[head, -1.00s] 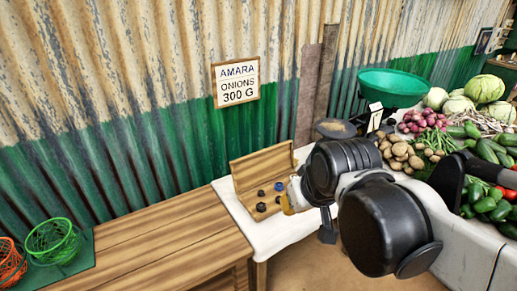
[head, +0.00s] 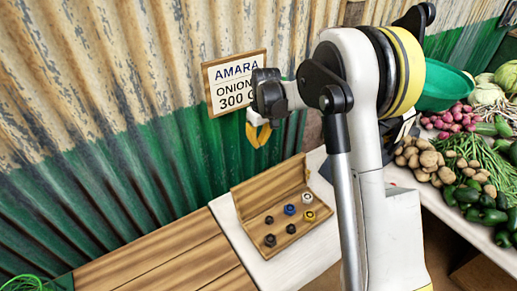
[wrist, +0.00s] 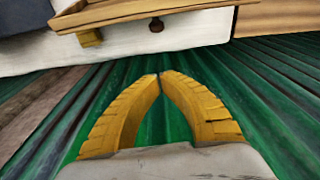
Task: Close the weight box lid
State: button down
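The wooden weight box (head: 302,235) stands on the white cloth with its lid (head: 266,188) open, tilted up at the back on the wall side. Several small weights sit inside, among them a blue one (head: 290,209), a yellow one (head: 309,215) and dark ones (head: 270,240). My gripper (head: 259,142) is up behind and above the lid, in front of the wall, apart from the box. In the wrist view its yellow fingers (wrist: 160,77) meet at the tips with nothing between them. A wooden edge at the top of that view (wrist: 150,14) seems to be part of the box.
The price sign (head: 236,84) hangs on the corrugated wall (head: 150,150) close to my gripper.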

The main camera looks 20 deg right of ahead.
notch_tip(320, 180, down, 9)
jog(key=s+b, duration=0.2)
jog(key=b, duration=0.3)
jog(key=shift+s+d+r, duration=0.2)
jog(key=shift+s+d, duration=0.2)
